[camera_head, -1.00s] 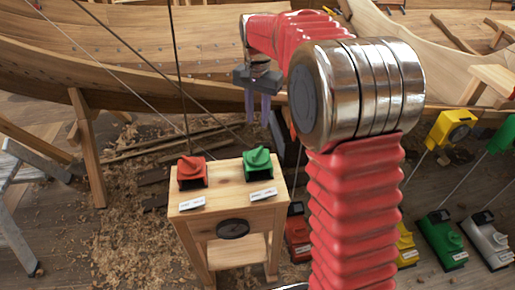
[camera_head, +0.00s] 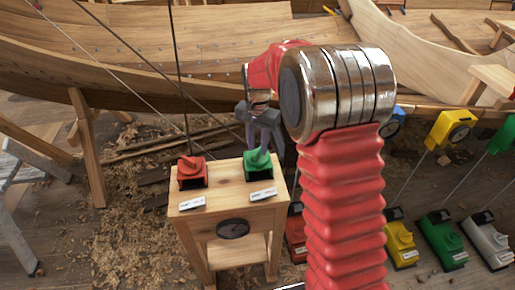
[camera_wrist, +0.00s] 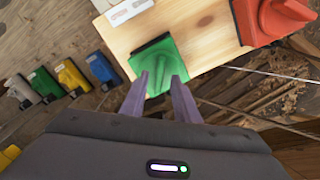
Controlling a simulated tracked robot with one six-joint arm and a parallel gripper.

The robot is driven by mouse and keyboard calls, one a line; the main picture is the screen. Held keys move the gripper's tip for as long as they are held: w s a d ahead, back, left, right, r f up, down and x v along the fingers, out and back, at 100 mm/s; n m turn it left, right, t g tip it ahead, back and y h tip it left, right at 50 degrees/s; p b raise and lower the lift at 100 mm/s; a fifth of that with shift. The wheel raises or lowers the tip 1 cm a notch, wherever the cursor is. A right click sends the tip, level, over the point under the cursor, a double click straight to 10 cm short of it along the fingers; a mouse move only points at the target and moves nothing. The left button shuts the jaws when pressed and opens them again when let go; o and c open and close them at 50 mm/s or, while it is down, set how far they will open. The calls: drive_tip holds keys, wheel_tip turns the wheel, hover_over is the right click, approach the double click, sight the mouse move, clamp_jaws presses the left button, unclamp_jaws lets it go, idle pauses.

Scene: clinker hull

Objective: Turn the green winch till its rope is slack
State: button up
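The green winch (camera_head: 257,165) sits on the right side of a small wooden stand (camera_head: 228,186), with a white label in front of it. It also shows in the wrist view (camera_wrist: 157,64), with a raised ridge on its top. My gripper (camera_head: 258,146) is above and just behind the green winch in the head view. In the wrist view my gripper's two purple fingers (camera_wrist: 164,84) are apart, with their tips at the winch's near edge; I cannot tell whether they touch it. Nothing is between them except the view of the winch. Ropes run up behind the stand; which is the green winch's is unclear.
A red winch (camera_head: 192,171) sits left of the green one on the same stand. Yellow (camera_head: 401,240), green (camera_head: 440,236) and grey (camera_head: 488,238) winches stand on the floor at right. The wooden hull (camera_head: 150,60) lies behind. A metal stepladder (camera_head: 22,175) stands at left.

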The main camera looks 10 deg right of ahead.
drive_tip(key=shift+f, duration=0.9)
clamp_jaws()
